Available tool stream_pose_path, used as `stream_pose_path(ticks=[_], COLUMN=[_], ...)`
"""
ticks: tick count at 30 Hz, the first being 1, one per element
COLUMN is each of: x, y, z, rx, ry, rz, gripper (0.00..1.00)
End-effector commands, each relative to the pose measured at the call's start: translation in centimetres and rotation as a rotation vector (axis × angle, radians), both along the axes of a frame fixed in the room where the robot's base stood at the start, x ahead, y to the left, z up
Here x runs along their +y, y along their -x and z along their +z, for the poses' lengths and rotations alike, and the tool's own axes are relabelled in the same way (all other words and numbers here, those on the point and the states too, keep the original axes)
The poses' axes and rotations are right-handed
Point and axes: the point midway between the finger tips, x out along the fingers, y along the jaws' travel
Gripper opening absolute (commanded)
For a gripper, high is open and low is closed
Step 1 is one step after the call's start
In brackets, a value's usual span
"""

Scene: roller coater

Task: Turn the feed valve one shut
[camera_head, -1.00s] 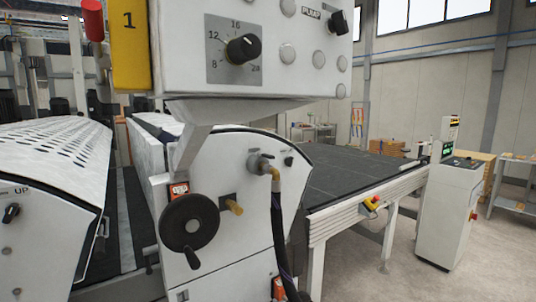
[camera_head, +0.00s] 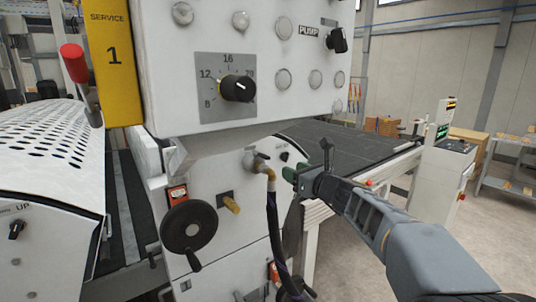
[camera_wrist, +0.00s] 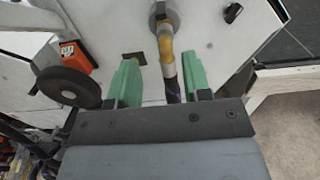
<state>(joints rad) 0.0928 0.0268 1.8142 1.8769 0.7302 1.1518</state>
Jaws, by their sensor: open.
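A grey valve (camera_head: 256,162) with a small dark handle sits on the white machine's end panel, with a brass elbow (camera_head: 269,174) and a dark hose (camera_head: 273,215) hanging below it. In the wrist view the valve (camera_wrist: 158,15) is at top centre, with the elbow (camera_wrist: 165,40) under it. My gripper (camera_head: 291,175) is just right of the valve in the head view. In the wrist view my gripper (camera_wrist: 160,80) is open, its green fingers apart. The hose (camera_wrist: 171,88) shows between them, but contact cannot be told. No number by the valve is readable.
A black handwheel (camera_head: 188,228) and a brass knob (camera_head: 230,203) are left of the hose. A control box (camera_head: 270,60) with dial and buttons overhangs above. A yellow service panel (camera_head: 112,60) marked 1 and a red-knobbed lever (camera_head: 74,64) stand left. Open floor lies right.

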Motion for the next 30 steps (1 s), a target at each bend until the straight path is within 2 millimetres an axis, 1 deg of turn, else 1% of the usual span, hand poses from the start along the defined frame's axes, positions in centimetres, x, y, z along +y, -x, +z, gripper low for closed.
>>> stream_pose_path(ticks=[5,12,18,24,30], x=[1.5,4.1,5.9,6.9,7.3], y=[-2.3,-6.2,-8.9,-10.5,-11.1], z=[0.3,0.3,0.3,0.2,0.1], rx=[0.007,0.008,0.006,0.005,0.004], ry=[-0.019,-0.017,-0.015,-0.015,-0.015], rz=[-0.002,-0.002,-0.003,-0.003,-0.004], gripper=[0.45,0.45,0.45,0.45,0.45])
